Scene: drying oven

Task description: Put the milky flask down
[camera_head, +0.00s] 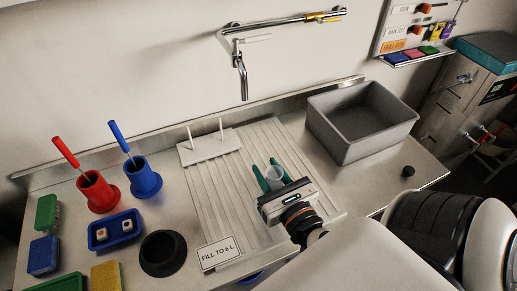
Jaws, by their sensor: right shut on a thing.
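The milky flask (274,179) shows as a small whitish, rounded piece between the two green fingers of my right gripper (268,171). My right gripper is shut on it, over the ribbed draining board (232,185). Most of the flask is hidden by the gripper body and fingers. I cannot tell whether its base touches the board. My left gripper is not in view.
A white two-peg rack (208,148) stands at the board's back left. A grey basin (361,120) is at the right, with a black stopper (408,171) nearby. Red (98,192) and blue (143,178) holders stand left. A black ring-shaped stand (163,253) and sign (220,253) are in front.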

